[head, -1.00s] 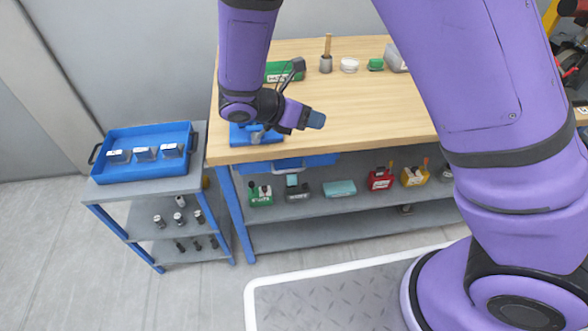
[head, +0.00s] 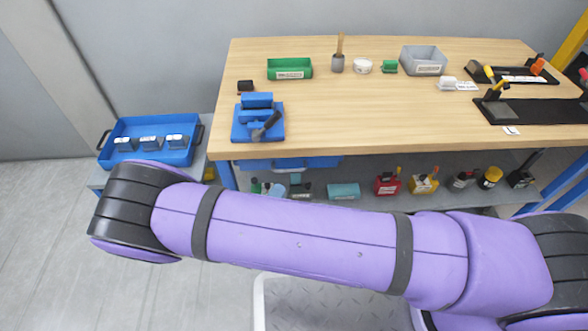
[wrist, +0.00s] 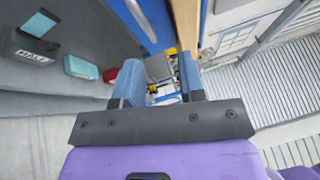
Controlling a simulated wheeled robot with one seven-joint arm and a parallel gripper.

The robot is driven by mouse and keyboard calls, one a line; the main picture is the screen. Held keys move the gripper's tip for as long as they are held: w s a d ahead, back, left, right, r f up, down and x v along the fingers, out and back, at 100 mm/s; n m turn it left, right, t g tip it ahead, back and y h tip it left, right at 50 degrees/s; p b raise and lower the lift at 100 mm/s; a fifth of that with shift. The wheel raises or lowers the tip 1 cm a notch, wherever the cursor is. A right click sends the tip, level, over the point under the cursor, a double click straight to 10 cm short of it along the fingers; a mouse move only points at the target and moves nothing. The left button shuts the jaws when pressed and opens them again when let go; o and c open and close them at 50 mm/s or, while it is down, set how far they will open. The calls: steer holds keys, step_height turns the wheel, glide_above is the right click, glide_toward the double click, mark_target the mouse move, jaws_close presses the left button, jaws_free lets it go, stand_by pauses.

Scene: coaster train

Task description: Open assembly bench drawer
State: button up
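The assembly bench has a wooden top (head: 390,115). Under its left front edge, the blue drawer (head: 290,162) shows as a thin blue strip, partly hidden by the bench edge and my arm. I cannot tell from this strip whether it is fully shut. In the wrist view my gripper (wrist: 160,78) has its two blue fingers apart, with no held object visible between them. My gripper is hidden in the head view.
A blue press-like fixture (head: 258,118) and a green bin (head: 290,69) stand on the bench. Several small boxes, including a teal one (head: 343,190), sit on the shelf below. A side cart with a blue tray (head: 150,127) stands at the left.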

mark_target(290, 170)
steer(key=w+d, duration=0.1)
steer(key=w, duration=0.2)
steer(key=w+d+n+y, duration=0.1)
steer(key=w, duration=0.2)
steer(key=w+d+n+t, duration=0.1)
steer(key=w+d, duration=0.1)
steer(key=w, duration=0.1)
steer(key=shift+d+f, duration=0.1)
steer(key=shift+f, duration=0.15)
steer(key=shift+c, duration=0.5)
jaws_close()
